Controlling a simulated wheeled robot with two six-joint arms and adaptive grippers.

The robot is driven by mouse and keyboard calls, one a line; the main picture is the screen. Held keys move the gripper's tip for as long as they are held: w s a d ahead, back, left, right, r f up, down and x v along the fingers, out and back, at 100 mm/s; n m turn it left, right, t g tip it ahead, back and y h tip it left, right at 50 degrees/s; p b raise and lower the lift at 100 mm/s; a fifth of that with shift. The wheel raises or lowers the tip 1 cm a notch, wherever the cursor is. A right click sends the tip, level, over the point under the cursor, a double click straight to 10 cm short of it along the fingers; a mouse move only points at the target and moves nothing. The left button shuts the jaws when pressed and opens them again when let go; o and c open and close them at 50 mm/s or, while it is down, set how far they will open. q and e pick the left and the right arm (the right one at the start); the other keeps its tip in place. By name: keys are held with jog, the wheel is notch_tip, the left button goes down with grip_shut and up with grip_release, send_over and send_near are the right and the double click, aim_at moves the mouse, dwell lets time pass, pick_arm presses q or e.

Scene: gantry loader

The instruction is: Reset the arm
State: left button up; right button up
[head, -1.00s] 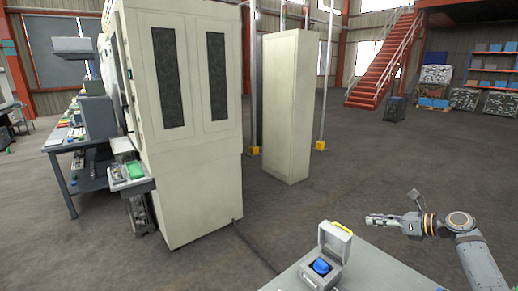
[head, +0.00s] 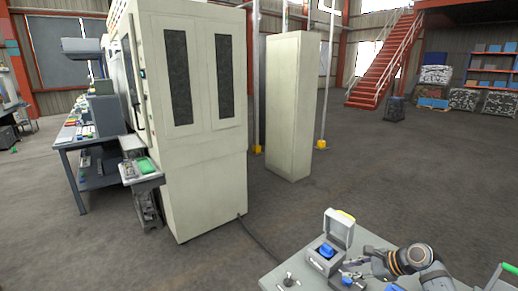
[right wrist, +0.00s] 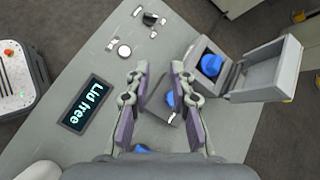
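A small grey box (head: 324,258) with a blue button (head: 326,250) stands on the grey panel top (head: 290,268). Its hinged lid (head: 339,228), with a yellow edge, stands open. In the right wrist view the blue button (right wrist: 211,66) and open lid (right wrist: 268,76) are right of the fingers. My right gripper (head: 347,273) is just in front of the box in the head view. In the right wrist view my right gripper (right wrist: 159,72) is open, its fingers apart above a grey block with a blue part (right wrist: 164,100). Contact cannot be told. My left gripper is not in view.
A lit display (right wrist: 86,103) on the panel reads "Lid free". A black knob (right wrist: 150,19) and a round white button (right wrist: 124,51) are near it.

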jog(key=s+a+f+n+g+h, duration=0.1)
jog(key=s+a+f+n, duration=0.2)
jog(key=s+n, duration=0.15)
jog(key=s+a+f+n+g+h, duration=0.1)
jog(key=s+a+f+n, duration=0.1)
jog(key=s+f+n, duration=0.3)
jog(key=s+a+f+n+h, duration=0.2)
jog(key=s+a+n, duration=0.1)
jog(key=s, duration=0.4)
jog(key=s+d+r+n+h, duration=0.1)
jog(key=s+r+n+h, duration=0.1)
jog(key=s+n, duration=0.4)
jog(key=s+d+r+n+h, duration=0.2)
jog(key=s+n, duration=0.1)
jog(key=s, duration=0.5)
notch_tip(320, 180, down, 27)
jog(key=d+g+b, duration=0.2)
jog(key=b, duration=0.2)
pick_arm(q)
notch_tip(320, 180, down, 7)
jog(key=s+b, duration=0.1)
jog(key=b, duration=0.2)
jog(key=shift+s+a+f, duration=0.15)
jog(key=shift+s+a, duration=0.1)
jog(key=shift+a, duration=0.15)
pick_arm(e)
jog(key=s+d+f+g, duration=0.1)
jog(key=s+f, duration=1.9)
jog(key=f, duration=0.3)
jog(key=shift+d, duration=0.15)
